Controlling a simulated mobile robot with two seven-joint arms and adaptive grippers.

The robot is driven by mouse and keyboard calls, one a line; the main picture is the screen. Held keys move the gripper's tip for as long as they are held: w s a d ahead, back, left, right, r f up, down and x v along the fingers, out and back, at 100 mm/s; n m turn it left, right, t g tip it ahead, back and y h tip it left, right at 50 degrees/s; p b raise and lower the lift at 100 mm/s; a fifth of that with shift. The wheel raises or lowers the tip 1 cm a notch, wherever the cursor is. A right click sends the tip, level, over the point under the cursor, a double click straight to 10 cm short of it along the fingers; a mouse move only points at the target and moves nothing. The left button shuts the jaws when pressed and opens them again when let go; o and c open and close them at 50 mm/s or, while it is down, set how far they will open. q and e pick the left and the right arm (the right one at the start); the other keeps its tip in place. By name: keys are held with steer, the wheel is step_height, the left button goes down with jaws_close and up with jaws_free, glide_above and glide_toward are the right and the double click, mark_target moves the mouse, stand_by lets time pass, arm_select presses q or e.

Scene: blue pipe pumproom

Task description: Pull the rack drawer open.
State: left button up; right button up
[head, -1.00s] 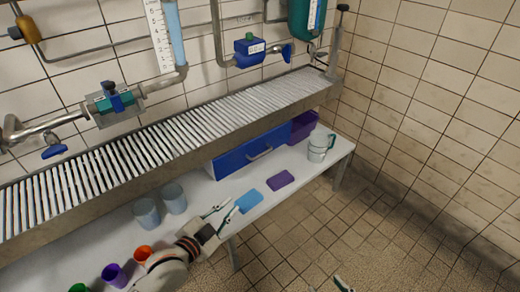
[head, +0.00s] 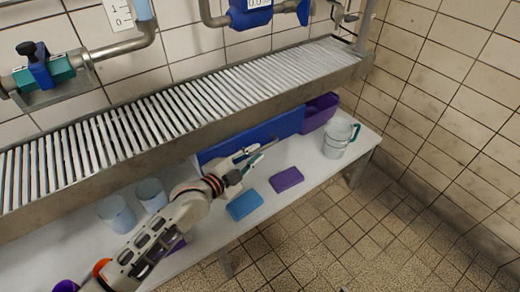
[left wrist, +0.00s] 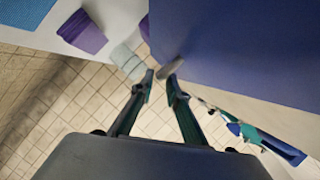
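The rack drawer is the blue box (head: 285,125) under the slatted metal rack. Its front also fills the upper right of the left wrist view (left wrist: 240,50). Its grey handle (left wrist: 172,68) shows in the left wrist view just beyond my left fingertips, closest to the right one. I cannot tell whether they touch. In the head view my left gripper (head: 252,158) is in front of the drawer face and covers part of it. The left wrist view shows its two fingers (left wrist: 160,83) apart, with nothing held between them. My right gripper is not visible.
On the white shelf lie a blue pad (head: 244,205) and a purple pad (head: 287,179), in front of the drawer. A purple bin (head: 320,112) and a metal jug (head: 338,140) stand right of it. Pale cups (head: 117,213) stand left. The slatted rack (head: 200,100) overhangs the drawer.

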mark_target(258, 152)
arm_select(q)
steer(key=shift+w+d+f+b, duration=0.3)
steer(key=shift+w+d+f, duration=0.35)
steer(key=shift+w, duration=0.2)
steer(key=shift+w+d+r, duration=0.15)
steer(key=shift+w+d, duration=0.1)
steer(key=shift+w, duration=0.15)
steer(key=shift+r, duration=0.1)
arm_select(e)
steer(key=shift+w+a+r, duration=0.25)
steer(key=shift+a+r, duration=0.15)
arm_select(q)
jaws_close()
